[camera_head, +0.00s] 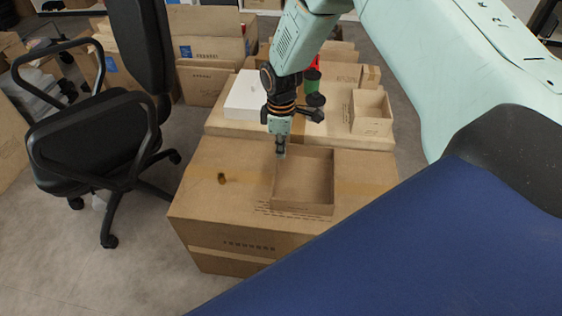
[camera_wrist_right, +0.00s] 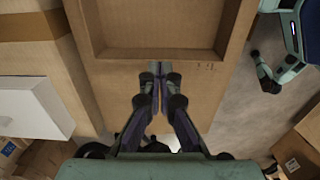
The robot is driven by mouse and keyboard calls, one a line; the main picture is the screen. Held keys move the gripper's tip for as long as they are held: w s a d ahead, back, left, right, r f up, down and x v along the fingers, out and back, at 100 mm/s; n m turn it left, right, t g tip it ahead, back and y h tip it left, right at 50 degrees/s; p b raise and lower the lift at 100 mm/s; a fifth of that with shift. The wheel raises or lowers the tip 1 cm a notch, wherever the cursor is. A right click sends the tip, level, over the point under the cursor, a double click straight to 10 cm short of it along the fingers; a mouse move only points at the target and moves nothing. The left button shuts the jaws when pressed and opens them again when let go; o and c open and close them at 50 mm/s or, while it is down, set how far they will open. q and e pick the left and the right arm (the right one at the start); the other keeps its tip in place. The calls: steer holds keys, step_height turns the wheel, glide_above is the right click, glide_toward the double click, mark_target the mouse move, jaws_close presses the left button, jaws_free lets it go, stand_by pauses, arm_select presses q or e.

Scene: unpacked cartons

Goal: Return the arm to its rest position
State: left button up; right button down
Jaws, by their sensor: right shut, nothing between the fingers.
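My right arm reaches in from the upper right in the head view. Its gripper (camera_head: 281,152) points down at the left rim of a shallow open cardboard box (camera_head: 305,180), which sits on a large carton (camera_head: 215,215). In the right wrist view the fingers (camera_wrist_right: 158,72) are together with nothing between them. There the open box (camera_wrist_right: 165,55) lies just beyond the fingertips; I cannot tell whether they touch it. The box looks empty in the part I see. My left gripper is in neither view.
A white box (camera_head: 243,95) and a small open box (camera_head: 371,112) stand on a carton behind. Red and green items (camera_head: 312,82) are partly hidden by my arm. A black office chair (camera_head: 95,140) stands at the left. Grey floor (camera_head: 80,280) is free at the front left.

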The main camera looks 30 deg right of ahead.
steer(key=shift+r, duration=1.5)
steer(key=s+a+f+m+t+p, duration=0.3)
steer(key=s+a+f+m, duration=0.3)
steer(key=s+m, duration=0.35)
steer(key=s+a+r+g+p, duration=0.1)
steer(key=s+p, duration=0.1)
steer(key=s, duration=1)
steer(key=s+a+r+g+p, duration=0.1)
steer(key=s+g+p, duration=0.1)
steer(key=s, duration=1)
steer(key=shift+s+a+r+m+p, duration=0.2)
steer(key=shift+a+r+m+p, duration=0.05)
steer(key=shift+m+p, duration=0.25)
steer(key=shift+s+d, duration=0.1)
